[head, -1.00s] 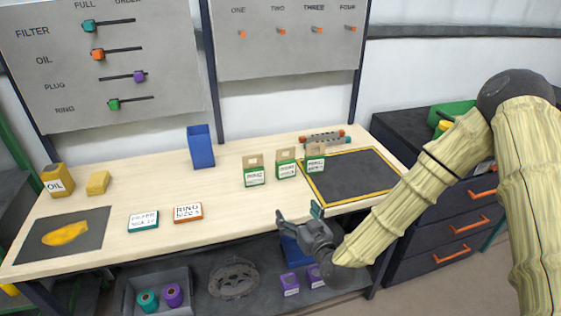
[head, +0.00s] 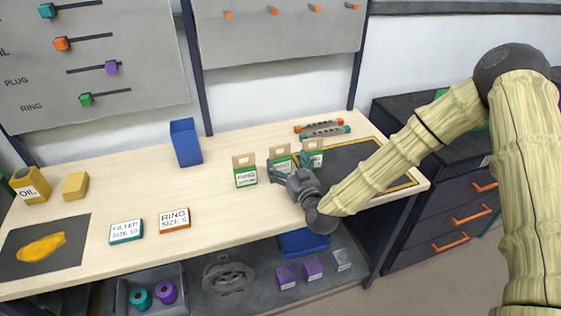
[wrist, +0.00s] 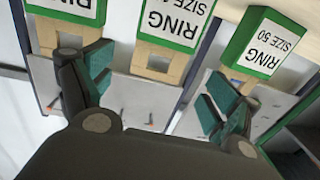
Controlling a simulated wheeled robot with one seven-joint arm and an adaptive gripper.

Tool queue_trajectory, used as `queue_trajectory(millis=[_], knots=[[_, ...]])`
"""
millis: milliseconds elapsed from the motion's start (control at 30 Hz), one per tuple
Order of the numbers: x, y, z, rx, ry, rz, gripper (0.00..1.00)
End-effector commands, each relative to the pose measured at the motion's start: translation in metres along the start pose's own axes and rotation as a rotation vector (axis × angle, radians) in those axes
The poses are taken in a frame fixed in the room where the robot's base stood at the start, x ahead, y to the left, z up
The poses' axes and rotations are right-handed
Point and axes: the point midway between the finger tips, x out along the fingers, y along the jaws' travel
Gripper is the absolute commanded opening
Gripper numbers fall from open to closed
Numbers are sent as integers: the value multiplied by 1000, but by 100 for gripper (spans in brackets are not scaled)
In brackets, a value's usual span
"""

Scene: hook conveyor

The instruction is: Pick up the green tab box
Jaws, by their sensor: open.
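Three green boxes with cardboard hanging tabs and white RING labels stand in a row on the bench: a left one (head: 245,176), a middle one (head: 281,156) and a right one (head: 314,157). My gripper (head: 291,170) is open and empty, just in front of the middle box, and partly hides it. In the wrist view the boxes appear upside down. The middle box (wrist: 168,25) lies ahead between my teal-padded fingers (wrist: 155,95), with its tab pointing toward the gap. Another box (wrist: 262,48) reads RING SIZE 50. No contact is clear.
A dark mat with a yellow border (head: 352,165) lies to the right. Two rods (head: 322,128) lie behind the boxes. A blue bin (head: 185,143) stands back left. An orange label box (head: 174,220) and a teal label box (head: 126,231) lie front left. The bench between is clear.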

Motion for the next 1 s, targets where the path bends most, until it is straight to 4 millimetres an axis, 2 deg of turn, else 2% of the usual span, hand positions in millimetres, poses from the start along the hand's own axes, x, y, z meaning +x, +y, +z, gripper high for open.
queue_trajectory(millis=[267,600,967,1000], knots=[[15,1,-1,1,1,2,89],[52,3,4,1,0,5,89],[59,3,6,0,0,4,89],[59,3,6,0,0,4,82]])
